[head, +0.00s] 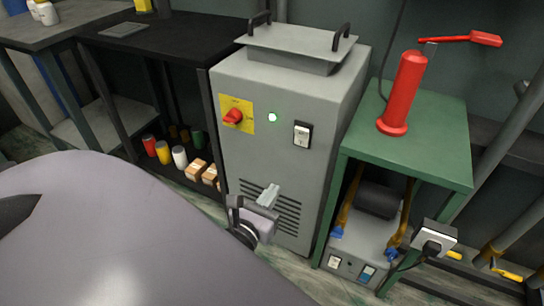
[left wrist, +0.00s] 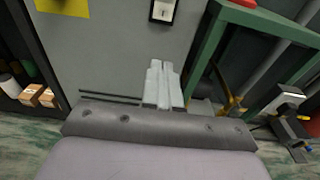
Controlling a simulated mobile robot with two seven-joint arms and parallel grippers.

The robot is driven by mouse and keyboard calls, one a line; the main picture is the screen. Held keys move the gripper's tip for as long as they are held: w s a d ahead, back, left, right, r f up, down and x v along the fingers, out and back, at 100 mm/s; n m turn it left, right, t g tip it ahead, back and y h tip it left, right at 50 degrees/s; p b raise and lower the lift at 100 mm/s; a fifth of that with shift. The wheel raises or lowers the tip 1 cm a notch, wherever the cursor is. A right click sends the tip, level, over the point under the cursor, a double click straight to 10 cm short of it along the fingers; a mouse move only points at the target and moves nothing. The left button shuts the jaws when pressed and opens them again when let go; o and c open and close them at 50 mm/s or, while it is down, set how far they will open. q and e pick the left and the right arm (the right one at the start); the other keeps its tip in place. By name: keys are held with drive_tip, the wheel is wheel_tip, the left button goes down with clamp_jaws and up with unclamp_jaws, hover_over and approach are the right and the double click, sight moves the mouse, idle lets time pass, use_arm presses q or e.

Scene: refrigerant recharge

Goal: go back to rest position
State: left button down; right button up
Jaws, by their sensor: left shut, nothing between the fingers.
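My left gripper (head: 268,194) is in front of the lower part of a grey cabinet (head: 285,165), near its vent slots. Its two fingers are together and empty; they also show in the left wrist view (left wrist: 162,84). The cabinet carries a red rotary knob (head: 232,116) on a yellow plate, a lit round lamp (head: 272,117) and a rocker switch (head: 302,134). A grey lid with two black handles (head: 299,46) rests on top of the cabinet. My right gripper is in neither view.
A green table (head: 428,121) at the right bears a red cylinder (head: 403,93) with a lever; a pump-like machine (head: 375,205) sits under it. A power plug (head: 433,240) is at the lower right. Black shelving (head: 168,38) at the left holds cans and boxes (head: 195,167).

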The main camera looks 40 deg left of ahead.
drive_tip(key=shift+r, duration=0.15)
use_arm(q)
drive_tip(key=s+d+f+n+g+h, duration=0.35)
drive_tip(key=d+n, duration=0.35)
drive_tip(key=n, duration=0.7)
drive_tip(key=s+d+f+n+g+h, duration=0.2)
drive_tip(key=s+d+n+h, duration=0.3)
drive_tip(key=n, duration=1)
wheel_tip(320, 180, up, 15)
drive_tip(key=s+a+n+y+p, duration=0.1)
drive_tip(key=a+n+y+p, duration=0.1)
drive_tip(key=p, duration=2.1)
drive_tip(key=shift+s+a+g, duration=0.25)
drive_tip(key=shift+a+g, duration=0.1)
drive_tip(key=shift+a, duration=0.1)
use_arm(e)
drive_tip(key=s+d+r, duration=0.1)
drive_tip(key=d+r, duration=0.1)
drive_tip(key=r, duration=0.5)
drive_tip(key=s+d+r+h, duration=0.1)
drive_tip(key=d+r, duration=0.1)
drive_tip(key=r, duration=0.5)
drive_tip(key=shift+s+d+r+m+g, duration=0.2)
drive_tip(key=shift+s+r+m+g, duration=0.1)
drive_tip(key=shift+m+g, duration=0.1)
